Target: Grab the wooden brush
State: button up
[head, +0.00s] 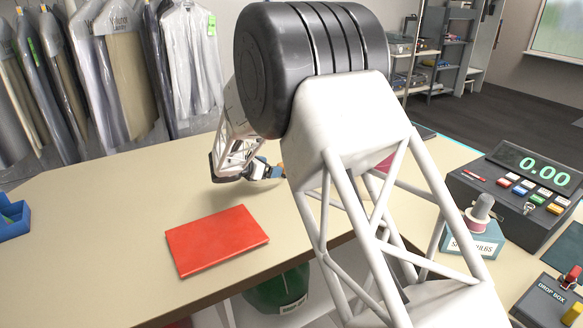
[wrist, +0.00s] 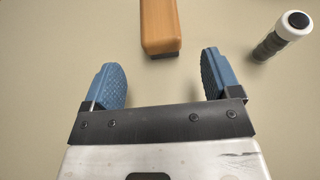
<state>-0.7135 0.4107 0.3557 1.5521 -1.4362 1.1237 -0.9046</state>
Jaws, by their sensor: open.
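The wooden brush (wrist: 160,27) shows in the wrist view at the top middle, as an orange-brown wooden block with a dark strip along its near end. It lies on the counter and its far end is cut off by the picture edge. My gripper (wrist: 165,72) is open and empty, with blue pads spread either side of the brush's line. The brush's near end is just beyond the fingertips, roughly centred between them.
A red book (head: 217,240) lies on the counter (head: 110,220) nearer the front. A blue holder (head: 12,218) is at far left, a till (head: 520,185) at right.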

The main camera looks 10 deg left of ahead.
jog(key=shift+x, duration=1.3)
jog(key=shift+d, duration=0.1)
jog(key=shift+x, duration=2.55)
jog(key=shift+c, duration=0.5)
jog(key=c, duration=0.9)
